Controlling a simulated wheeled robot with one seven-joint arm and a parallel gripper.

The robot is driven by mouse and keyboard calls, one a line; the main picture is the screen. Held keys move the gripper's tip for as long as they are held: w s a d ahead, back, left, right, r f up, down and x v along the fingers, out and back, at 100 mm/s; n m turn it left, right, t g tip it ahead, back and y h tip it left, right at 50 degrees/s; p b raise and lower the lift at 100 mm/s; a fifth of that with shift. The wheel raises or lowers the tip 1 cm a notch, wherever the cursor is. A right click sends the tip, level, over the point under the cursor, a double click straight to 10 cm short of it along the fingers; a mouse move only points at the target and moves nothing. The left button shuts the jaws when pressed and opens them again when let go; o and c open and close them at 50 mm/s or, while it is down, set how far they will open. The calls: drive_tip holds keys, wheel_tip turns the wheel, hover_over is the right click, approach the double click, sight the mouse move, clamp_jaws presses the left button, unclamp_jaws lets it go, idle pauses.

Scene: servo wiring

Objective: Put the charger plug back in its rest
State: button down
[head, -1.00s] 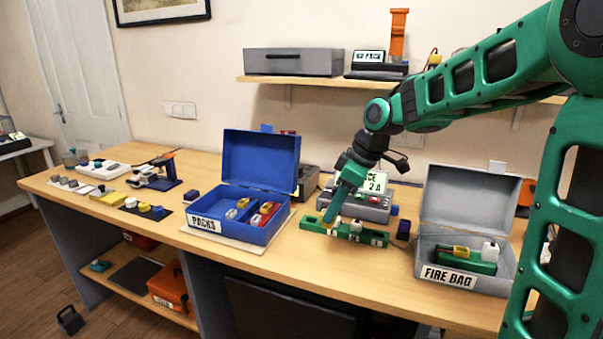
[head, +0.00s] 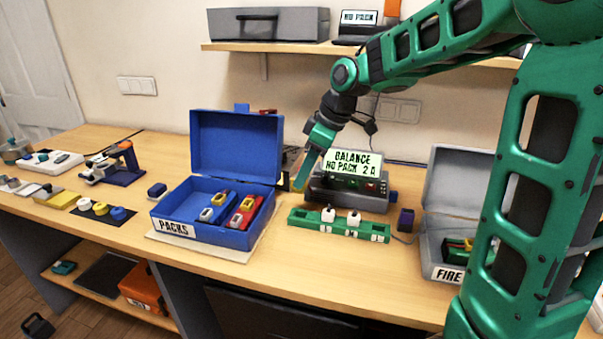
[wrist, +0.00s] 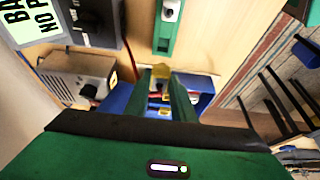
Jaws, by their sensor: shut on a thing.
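My gripper (head: 299,187) points down just left of the charger (head: 347,187), above the bench. It is shut on a small yellowish piece between the fingertips, which seems to be the charger plug (wrist: 160,71); its shape is mostly hidden by the fingers. In the wrist view the two green fingers (wrist: 164,86) meet around it. The charger screen reads "BALANCE NO PACK 2 A". A green strip (head: 304,222) with white connectors lies in front of the charger. I cannot tell which part is the plug's rest.
The open blue PACKS box (head: 233,150) holds several packs, left of my gripper. The open grey FIRE BAG box (head: 457,180) stands at right with a green pack (head: 456,247) inside. A shelf (head: 265,47) runs above the bench. The bench front (head: 330,285) is clear.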

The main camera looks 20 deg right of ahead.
drive_tip(key=shift+s+d+f, duration=0.1)
drive_tip(key=shift+s+f, duration=0.05)
drive_tip(key=shift+f, duration=2.7)
drive_tip(key=shift+f, duration=1.3)
drive_tip(key=c, duration=1.4)
unclamp_jaws()
drive_tip(key=v, duration=1)
drive_tip(key=shift+r, duration=0.3)
drive_tip(key=shift+s+d, duration=0.1)
